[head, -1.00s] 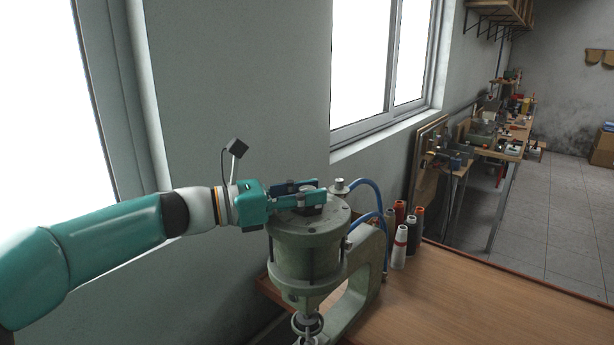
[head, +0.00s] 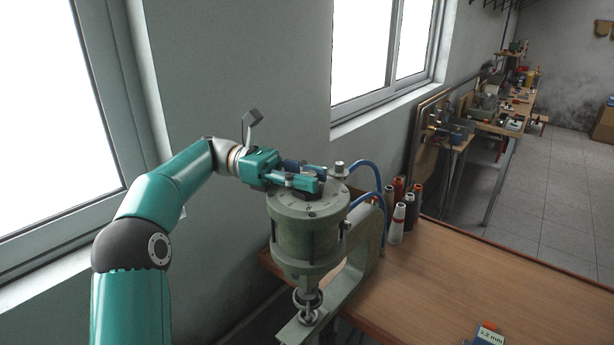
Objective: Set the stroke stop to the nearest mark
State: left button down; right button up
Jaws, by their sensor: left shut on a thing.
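The pneumatic press (head: 305,235) is a grey-green cylinder on a curved frame at the edge of the wooden table. Its round top face carries small marks near the rim. My left gripper (head: 312,182) reaches in from the left over the top face. Its fingers are shut on the dark stroke stop knob (head: 322,174) at the middle of the top. The fingers hide most of the knob, and I cannot read which mark it points to. My right gripper is not in view.
Blue hoses (head: 377,178) run from a fitting (head: 339,168) behind the cylinder. Several thread cones (head: 397,223) stand behind the press. A block labelled 1.2 mm (head: 488,334) lies at the front of the wooden table (head: 470,275), which is otherwise clear. A window wall stands behind my arm.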

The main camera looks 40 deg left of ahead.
pick_arm(q)
jog(key=shift+g, duration=0.5)
jog(key=c, duration=0.9)
grip_release()
jog(key=shift+m, duration=0.3)
jog(key=shift+o, duration=0.2)
